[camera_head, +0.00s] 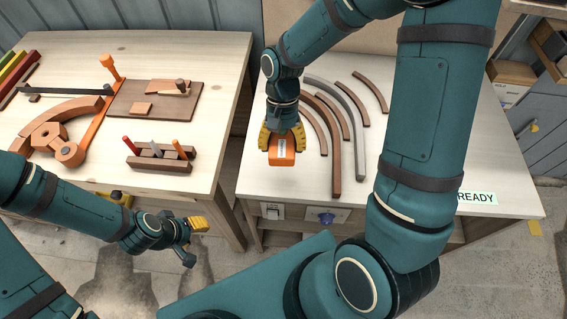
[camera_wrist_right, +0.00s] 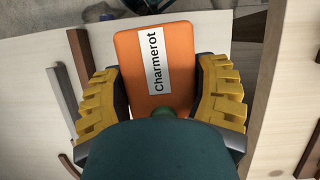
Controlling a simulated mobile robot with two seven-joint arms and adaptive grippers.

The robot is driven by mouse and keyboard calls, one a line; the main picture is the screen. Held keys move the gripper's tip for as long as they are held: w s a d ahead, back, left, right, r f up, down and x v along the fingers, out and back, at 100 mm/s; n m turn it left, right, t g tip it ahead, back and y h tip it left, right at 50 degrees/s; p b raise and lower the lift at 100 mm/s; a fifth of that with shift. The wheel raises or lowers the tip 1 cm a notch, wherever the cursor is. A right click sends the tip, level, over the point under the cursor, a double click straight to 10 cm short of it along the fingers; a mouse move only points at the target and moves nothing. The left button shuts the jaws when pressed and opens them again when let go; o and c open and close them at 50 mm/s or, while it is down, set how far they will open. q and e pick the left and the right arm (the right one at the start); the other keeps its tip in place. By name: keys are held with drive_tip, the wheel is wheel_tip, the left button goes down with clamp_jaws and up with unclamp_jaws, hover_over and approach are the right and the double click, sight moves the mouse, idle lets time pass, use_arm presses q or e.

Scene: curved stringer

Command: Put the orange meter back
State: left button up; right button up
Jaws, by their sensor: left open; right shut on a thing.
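The orange meter (camera_head: 282,155) is a small block with a white label; in the right wrist view it (camera_wrist_right: 158,90) reads "Charmerot". My right gripper (camera_head: 281,140) is shut on it, with yellow fingers on both sides. The meter is over the near left part of the right-hand table; I cannot tell whether it touches the top. My left gripper (camera_head: 196,240) is open and empty, low in front of the gap between the tables.
Curved brown and grey strips (camera_head: 335,150) lie on the right table (camera_head: 440,140), just right of the meter. A "READY" label (camera_head: 477,198) is at its near right. The left table (camera_head: 225,80) holds wooden parts and a small tool rack (camera_head: 160,163). My right arm hides part of the right table.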

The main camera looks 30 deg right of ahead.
drive_tip(key=shift+s+f+m, duration=0.2)
drive_tip(key=shift+s+m, duration=0.1)
drive_tip(key=b, duration=0.2)
hover_over(283, 179)
drive_tip(key=w, duration=0.1)
drive_tip(key=f, duration=0.6)
drive_tip(key=shift+w+d+f, duration=0.1)
drive_tip(key=shift+w+d, duration=0.05)
drive_tip(key=shift+d, duration=0.25)
drive_tip(key=shift+f, duration=1.65)
drive_tip(key=shift+f+b, duration=0.2)
drive_tip(key=shift+b, duration=0.2)
drive_tip(key=o, duration=1.2)
drive_tip(key=shift+o, duration=0.2)
drive_tip(key=shift+r, duration=0.1)
